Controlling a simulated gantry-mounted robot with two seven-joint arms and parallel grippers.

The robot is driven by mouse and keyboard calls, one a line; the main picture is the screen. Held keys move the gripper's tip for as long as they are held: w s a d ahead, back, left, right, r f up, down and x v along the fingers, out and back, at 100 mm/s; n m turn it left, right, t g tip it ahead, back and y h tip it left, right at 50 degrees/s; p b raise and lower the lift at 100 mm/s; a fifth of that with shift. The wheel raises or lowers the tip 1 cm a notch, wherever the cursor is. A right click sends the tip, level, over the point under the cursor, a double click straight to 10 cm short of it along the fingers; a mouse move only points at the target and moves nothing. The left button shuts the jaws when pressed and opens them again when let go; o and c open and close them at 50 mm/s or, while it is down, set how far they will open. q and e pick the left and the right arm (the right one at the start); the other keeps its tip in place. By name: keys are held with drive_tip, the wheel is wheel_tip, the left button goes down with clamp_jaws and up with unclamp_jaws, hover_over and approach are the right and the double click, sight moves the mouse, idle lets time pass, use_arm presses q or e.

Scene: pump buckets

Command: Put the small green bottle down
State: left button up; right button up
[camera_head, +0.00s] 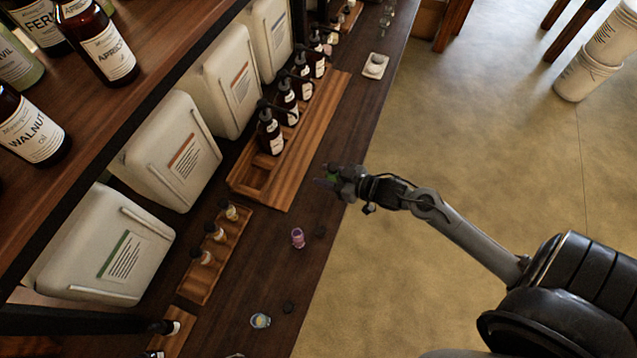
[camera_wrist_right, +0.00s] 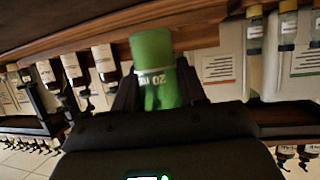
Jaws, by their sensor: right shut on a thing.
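The small green bottle (camera_wrist_right: 155,62) shows in the right wrist view, between the two fingers of my right gripper (camera_wrist_right: 158,95). In the head view my right gripper (camera_head: 338,180) is over the edge of the dark counter (camera_head: 335,135), shut on the bottle, of which only a bit of green shows. I cannot tell from these views how far the bottle is above the counter. My left gripper is not in view.
A wooden rack (camera_head: 283,192) holds dark pump bottles; a smaller wooden tray (camera_head: 233,243) holds small bottles. Bare counter lies between the rack and pink jar.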

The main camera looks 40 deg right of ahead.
drive_tip(key=shift+w+a+f, duration=0.35)
drive_tip(key=shift+w+f, duration=0.05)
drive_tip(key=shift+w, duration=0.2)
drive_tip(key=shift+w+a+f, duration=0.3)
drive_tip(key=shift+w+f, duration=0.1)
drive_tip(key=shift+w, duration=0.15)
drive_tip(key=shift+f+b, duration=0.45)
drive_tip(key=shift+f, duration=1.55)
drive_tip(key=o, duration=1.1)
drive_tip(key=shift+f, duration=0.1)
drive_tip(key=shift+c, duration=0.2)
